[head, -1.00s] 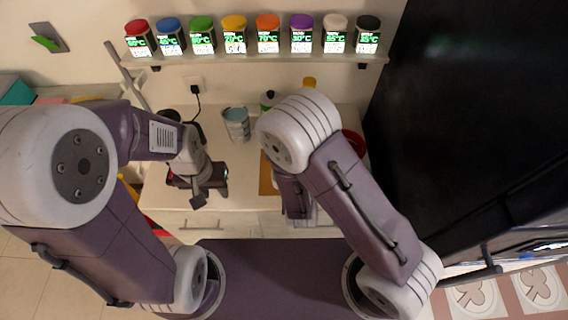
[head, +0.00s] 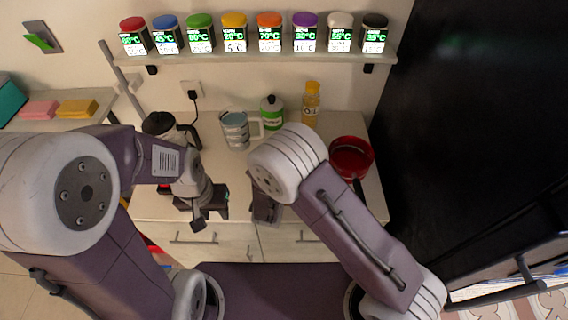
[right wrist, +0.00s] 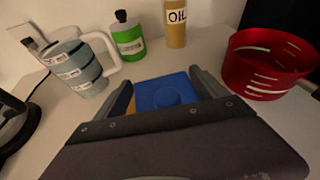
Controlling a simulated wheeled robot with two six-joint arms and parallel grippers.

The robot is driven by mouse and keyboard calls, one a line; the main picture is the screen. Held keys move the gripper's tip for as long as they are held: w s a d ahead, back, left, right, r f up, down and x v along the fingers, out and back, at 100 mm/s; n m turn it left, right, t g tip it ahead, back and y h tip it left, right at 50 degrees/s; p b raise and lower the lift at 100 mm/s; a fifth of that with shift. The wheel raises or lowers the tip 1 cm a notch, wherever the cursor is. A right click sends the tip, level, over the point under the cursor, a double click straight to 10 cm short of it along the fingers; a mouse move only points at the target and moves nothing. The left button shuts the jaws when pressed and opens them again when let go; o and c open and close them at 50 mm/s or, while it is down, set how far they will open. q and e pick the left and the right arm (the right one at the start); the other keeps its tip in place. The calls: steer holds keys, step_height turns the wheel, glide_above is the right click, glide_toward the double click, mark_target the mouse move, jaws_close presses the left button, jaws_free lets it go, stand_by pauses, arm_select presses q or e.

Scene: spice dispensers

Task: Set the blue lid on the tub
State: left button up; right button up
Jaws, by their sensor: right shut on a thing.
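In the right wrist view the blue lid (right wrist: 163,95) is a flat blue square with a round raised middle. It sits between the two fingers of my right gripper (right wrist: 163,80), which is shut on it. In the head view the right gripper is mostly hidden under its own arm, and the lid does not show there. My left gripper (head: 205,208) hangs near the counter's front edge, left of the mug; its finger gap is unclear. I cannot make out a tub in either view.
On the counter (head: 225,180) stand a grey-blue mug (head: 235,132), a green bottle (head: 271,114), an oil bottle (head: 311,102) and a red slotted pan (head: 351,157). A coffee pot (head: 160,124) is at the left. Spice dispensers line the shelf (head: 215,59) above. A black panel (head: 470,110) bounds the right.

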steer(key=shift+f, duration=0.35)
steer(key=shift+f+b, duration=0.25)
steer(key=shift+b, duration=0.15)
steer(key=o, duration=1.8)
steer(key=shift+c, duration=0.2)
steer(key=shift+r, duration=0.2)
steer(key=shift+r+p, duration=0.45)
steer(key=shift+p, duration=0.25)
steer(key=v, duration=1.2)
steer(key=shift+b, duration=0.45)
